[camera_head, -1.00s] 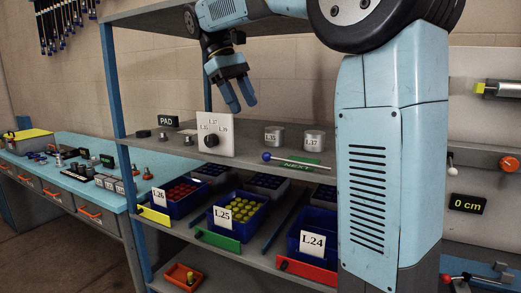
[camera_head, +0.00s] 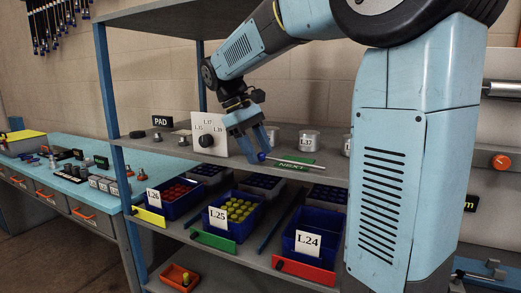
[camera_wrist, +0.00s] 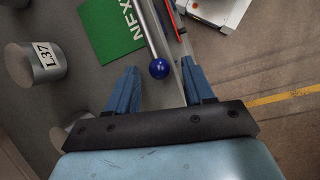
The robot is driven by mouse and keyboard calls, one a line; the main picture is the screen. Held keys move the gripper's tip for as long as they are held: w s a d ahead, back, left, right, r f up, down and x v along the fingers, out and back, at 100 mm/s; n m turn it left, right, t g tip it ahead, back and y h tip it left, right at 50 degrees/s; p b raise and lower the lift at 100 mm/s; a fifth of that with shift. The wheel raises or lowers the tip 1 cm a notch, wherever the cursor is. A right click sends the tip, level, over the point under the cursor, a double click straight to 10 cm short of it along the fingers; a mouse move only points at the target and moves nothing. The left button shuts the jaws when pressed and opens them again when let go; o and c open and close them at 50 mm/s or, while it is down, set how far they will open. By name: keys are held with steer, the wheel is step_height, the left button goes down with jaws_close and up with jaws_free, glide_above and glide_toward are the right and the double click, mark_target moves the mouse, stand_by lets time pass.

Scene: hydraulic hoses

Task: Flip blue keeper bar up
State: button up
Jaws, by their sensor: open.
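A thin silver rod (camera_head: 290,162) with a blue ball (camera_head: 262,156) on its left end lies along the shelf's front edge, by the green NEXT plate (camera_head: 296,165). I take this rod to be the blue keeper bar; no other blue-marked bar is clear. My gripper (camera_head: 265,147) points down at the ball end. In the wrist view my gripper (camera_wrist: 160,82) is open, with the blue ball (camera_wrist: 159,68) between the line of its two blue fingers and the rod (camera_wrist: 150,25) running away upward. Gaps show on both sides of the ball. I cannot tell the depth between them.
A white panel with a black knob (camera_head: 206,140) stands close left of my gripper. Grey cylinders, one marked L37 (camera_head: 307,141), stand to the right. Below are blue bins with a yellow bar (camera_head: 150,216), a green bar (camera_head: 212,242) and a red bar (camera_head: 303,270) in front.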

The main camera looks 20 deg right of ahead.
steer(key=shift+d+f, duration=0.1)
steer(key=shift+f, duration=0.1)
jaws_close()
stand_by(0.5)
